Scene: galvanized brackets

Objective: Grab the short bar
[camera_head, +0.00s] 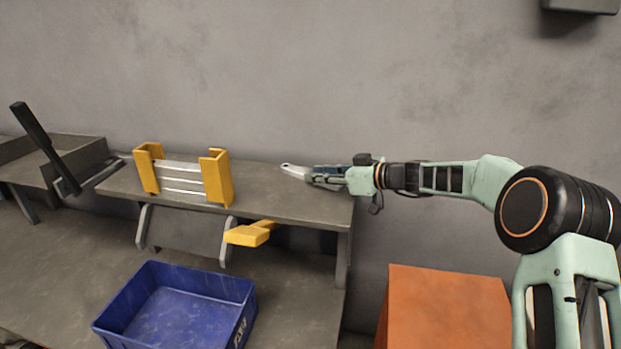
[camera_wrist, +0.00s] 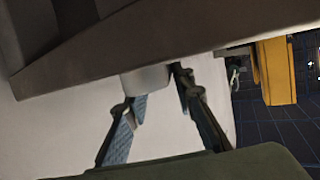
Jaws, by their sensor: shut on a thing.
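A short pale grey bar (camera_head: 293,171) sticks out to the left from the tips of my gripper (camera_head: 318,176) in the head view, above the right part of the grey shelf (camera_head: 280,200). My gripper is shut on it. In the wrist view the bar's end (camera_wrist: 146,79) shows between the two fingertips; the rest of the bar is hidden there. Several silver bars (camera_head: 180,180) lie across a yellow holder (camera_head: 217,178) on the shelf, left of my gripper and apart from it.
A blue bin (camera_head: 245,290) stands on the lower bench (camera_head: 300,290). A yellow piece (camera_head: 250,235) juts out under the shelf front. A black-handled lever (camera_head: 45,145) is at far left. An orange box (camera_head: 445,300) stands below my arm. The shelf is clear between holder and gripper.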

